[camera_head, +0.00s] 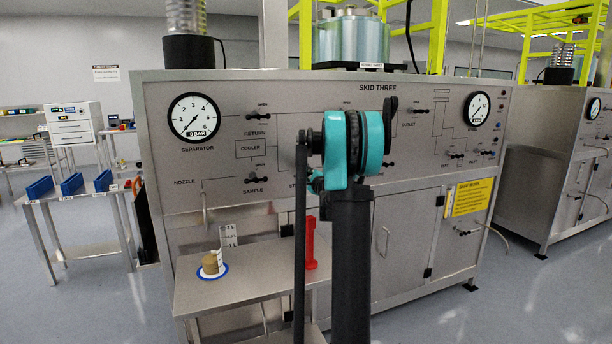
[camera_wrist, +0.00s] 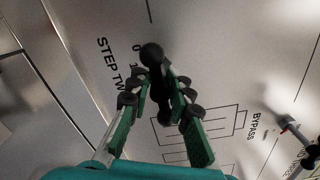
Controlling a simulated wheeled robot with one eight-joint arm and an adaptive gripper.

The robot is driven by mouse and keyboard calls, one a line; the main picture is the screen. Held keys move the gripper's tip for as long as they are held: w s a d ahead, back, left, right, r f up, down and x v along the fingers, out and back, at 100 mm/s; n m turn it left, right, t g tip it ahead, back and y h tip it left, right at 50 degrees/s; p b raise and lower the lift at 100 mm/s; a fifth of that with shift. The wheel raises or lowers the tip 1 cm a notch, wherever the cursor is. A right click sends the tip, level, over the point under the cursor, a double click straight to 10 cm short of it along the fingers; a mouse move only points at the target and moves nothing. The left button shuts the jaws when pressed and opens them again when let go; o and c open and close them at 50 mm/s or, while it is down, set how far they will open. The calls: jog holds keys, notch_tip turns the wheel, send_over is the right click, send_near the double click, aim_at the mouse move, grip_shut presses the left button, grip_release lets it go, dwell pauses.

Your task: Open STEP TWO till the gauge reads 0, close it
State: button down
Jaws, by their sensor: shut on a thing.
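In the wrist view my gripper (camera_wrist: 161,92) has its green-padded fingers closed around the black STEP TWO valve handle (camera_wrist: 152,54). The handle's round black knob sticks out above the fingertips. The printed label STEP TWO (camera_wrist: 110,62) is partly covered by a finger, with a 0 and a further mark beside the handle. The SEPARATOR gauge (camera_head: 194,116) is on the panel's left. A second gauge (camera_head: 477,110) is at the right. I cannot read either needle surely.
The SKID THREE panel (camera_head: 330,112) carries other black handles, such as RETURN (camera_head: 258,115) and SAMPLE (camera_head: 254,179). BYPASS (camera_wrist: 260,126) lettering and a further handle (camera_wrist: 291,126) are right of my gripper.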

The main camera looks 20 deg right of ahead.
jog(key=m, duration=0.3)
jog(key=shift+m, duration=0.4)
jog(key=c, duration=2.1)
grip_release()
jog(key=shift+m, duration=1.2)
jog(key=shift+o, duration=0.2)
jog(key=shift+m, duration=1.2)
jog(key=o, duration=1.2)
jog(key=shift+s, duration=0.1)
jog(key=shift+o, duration=0.4)
jog(key=shift+s, duration=0.1)
